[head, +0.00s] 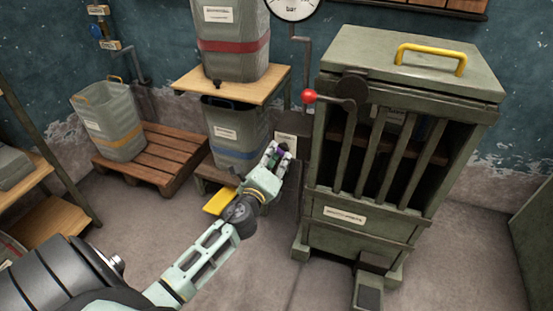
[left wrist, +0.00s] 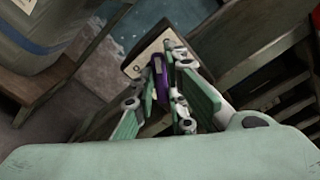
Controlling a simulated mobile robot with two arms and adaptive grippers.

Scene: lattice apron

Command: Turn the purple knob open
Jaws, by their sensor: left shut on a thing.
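The purple knob (left wrist: 159,80) shows in the left wrist view between the two fingers of my left gripper (left wrist: 165,88). A pale plate with dark marks (left wrist: 148,60) is behind it. In the head view, my left gripper (head: 279,152) reaches to the left side of the green slatted cabinet, and a bit of purple (head: 280,154) shows between its fingers. The gripper is shut on the knob. The fingers hide part of the knob, and I cannot tell how far it is turned. My right gripper is not in view.
The slatted cabinet (head: 333,228) has a yellow handle (head: 432,56) on its lid and a red-balled lever (head: 309,96) on its left. Grey bins stand on a wooden shelf (head: 188,83) and a pallet (head: 166,155). A pedal (head: 369,291) sits at the cabinet's foot.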

